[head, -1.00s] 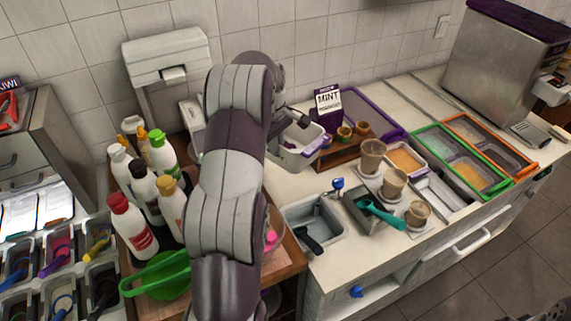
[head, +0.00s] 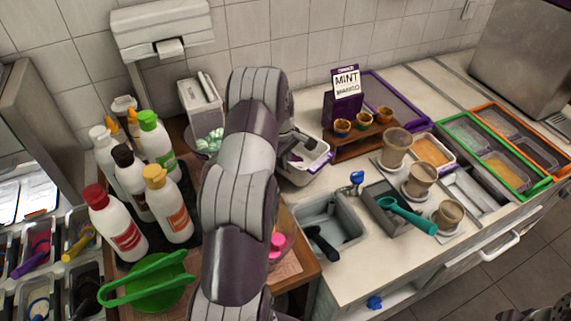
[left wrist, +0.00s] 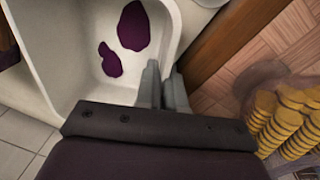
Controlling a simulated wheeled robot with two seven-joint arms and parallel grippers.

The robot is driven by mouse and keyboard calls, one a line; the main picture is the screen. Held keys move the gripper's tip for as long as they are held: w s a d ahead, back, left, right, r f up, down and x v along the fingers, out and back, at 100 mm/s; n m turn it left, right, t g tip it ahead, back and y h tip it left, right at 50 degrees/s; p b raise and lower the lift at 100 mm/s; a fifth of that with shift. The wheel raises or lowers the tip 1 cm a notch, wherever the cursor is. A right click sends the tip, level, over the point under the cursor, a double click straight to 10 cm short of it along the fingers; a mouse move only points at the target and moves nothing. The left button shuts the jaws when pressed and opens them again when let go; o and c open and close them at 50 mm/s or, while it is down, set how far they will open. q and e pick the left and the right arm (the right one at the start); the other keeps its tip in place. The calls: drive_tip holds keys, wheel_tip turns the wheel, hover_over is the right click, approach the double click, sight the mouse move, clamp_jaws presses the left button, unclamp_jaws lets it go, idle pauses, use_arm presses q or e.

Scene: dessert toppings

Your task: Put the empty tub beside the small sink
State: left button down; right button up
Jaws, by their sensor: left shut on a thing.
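The empty tub (head: 316,162) is white with purple smears inside. In the head view it is behind the small sink (head: 354,231), left of the mint sign stand. In the left wrist view the tub (left wrist: 84,62) fills the upper left, with dark purple patches on its bottom. My left gripper (head: 300,150) is shut on the tub's side wall; its fingers (left wrist: 163,80) show at the rim in the wrist view. My arm hides part of the tub's left side. I cannot tell whether the tub touches the counter.
A grey bin with a teal scoop (head: 405,213) and topping cups (head: 396,148) stand right of the sink. The mint sign stand (head: 346,100) with small cups is behind. Sauce bottles (head: 118,222) crowd the wooden cart on the left. A narrow strip of counter is clear around the sink.

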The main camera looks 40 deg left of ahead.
use_arm(q)
drive_tip(key=shift+d+f, duration=0.1)
drive_tip(key=shift+f, duration=0.65)
drive_tip(key=shift+w+f, duration=0.1)
drive_tip(key=shift+f, duration=0.35)
drive_tip(key=shift+f, duration=0.1)
drive_tip(key=c, duration=1.2)
unclamp_jaws()
drive_tip(key=shift+c, duration=0.2)
